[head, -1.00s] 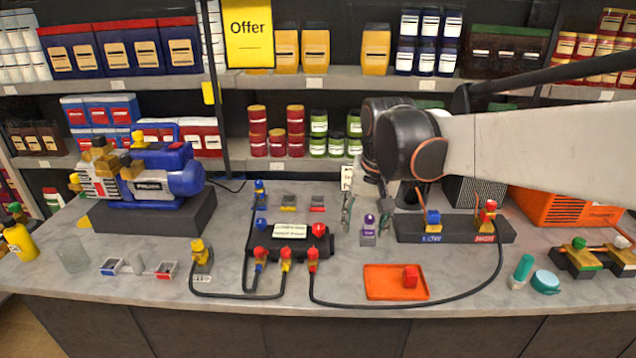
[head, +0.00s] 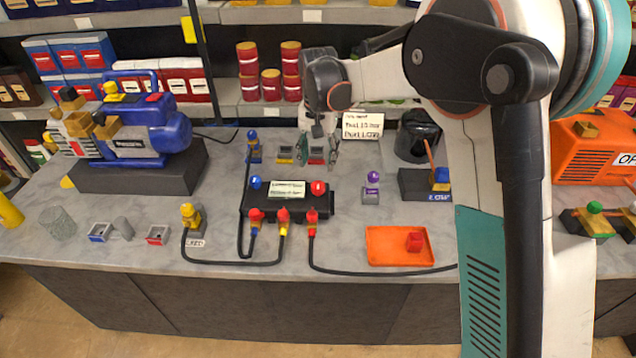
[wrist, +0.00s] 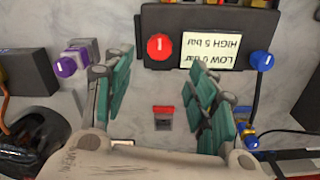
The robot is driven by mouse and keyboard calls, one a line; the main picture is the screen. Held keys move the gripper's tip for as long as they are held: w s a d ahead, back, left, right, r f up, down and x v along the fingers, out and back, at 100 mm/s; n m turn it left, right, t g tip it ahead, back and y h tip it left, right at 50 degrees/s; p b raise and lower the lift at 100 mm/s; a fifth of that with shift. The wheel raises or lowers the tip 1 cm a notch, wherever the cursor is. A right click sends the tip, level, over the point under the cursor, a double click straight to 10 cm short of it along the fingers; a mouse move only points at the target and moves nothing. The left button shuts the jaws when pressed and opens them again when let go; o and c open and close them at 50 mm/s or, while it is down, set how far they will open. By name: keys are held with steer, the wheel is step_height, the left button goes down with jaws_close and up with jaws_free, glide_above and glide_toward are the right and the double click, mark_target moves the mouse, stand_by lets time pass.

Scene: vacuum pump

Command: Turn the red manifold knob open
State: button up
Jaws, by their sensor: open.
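The red manifold knob (head: 317,187) sits on the right end of the black manifold block (head: 288,203), with a white label beside it. In the wrist view the red knob (wrist: 160,47) shows a white line mark, upright in that picture. My gripper (head: 320,146) hangs above the counter behind the manifold. In the wrist view my gripper (wrist: 160,95) has its green-padded fingers spread apart with nothing between them. The knob lies beyond the fingertips there, apart from them.
The blue knob (head: 256,182) is on the manifold's left end. A purple-topped valve (head: 373,180) stands right of the manifold. Hoses (head: 242,215) run from its front fittings. A red-marked socket (wrist: 163,117) lies under my gripper. An orange tray (head: 400,247) is at the front.

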mark_target(318, 184)
step_height(318, 184, down, 10)
steer(key=shift+r+b, duration=0.15)
steer(key=shift+b, duration=1.1)
steer(key=c, duration=1)
